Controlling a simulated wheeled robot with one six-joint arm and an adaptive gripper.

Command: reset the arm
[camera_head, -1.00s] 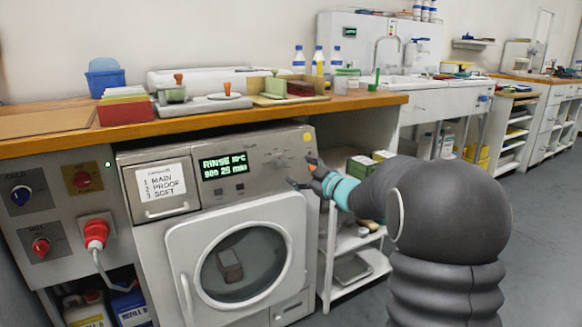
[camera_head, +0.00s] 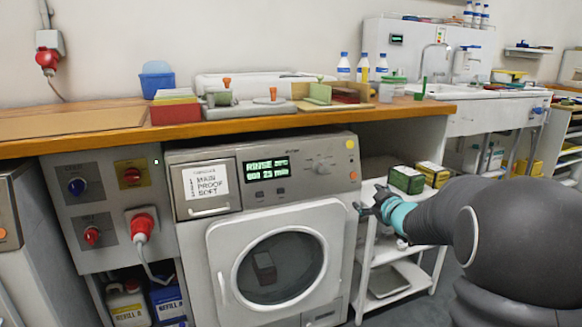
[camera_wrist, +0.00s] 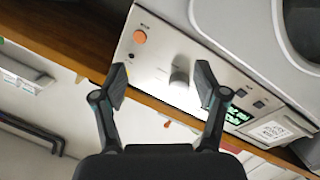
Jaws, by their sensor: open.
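My gripper (camera_head: 370,203) is in front of the right edge of the washing machine (camera_head: 190,237), beside its control panel. In the wrist view my gripper (camera_wrist: 163,90) has its two fingers spread apart with nothing between them. The machine's knob (camera_wrist: 180,76) and orange button (camera_wrist: 140,37) show beyond the fingers. My dark arm reaches in from the right in the head view. The machine's round door (camera_head: 216,262) is shut, with a dark object (camera_head: 264,266) behind its glass. Its green display (camera_head: 266,168) is lit and reads a rinse line.
A wooden worktop (camera_head: 240,124) runs above the machine, with boxes and bottles on it. A white shelf trolley (camera_head: 375,247) with green and yellow boxes (camera_head: 407,179) stands right of the machine. A red plug (camera_head: 142,225) sits at the left panel.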

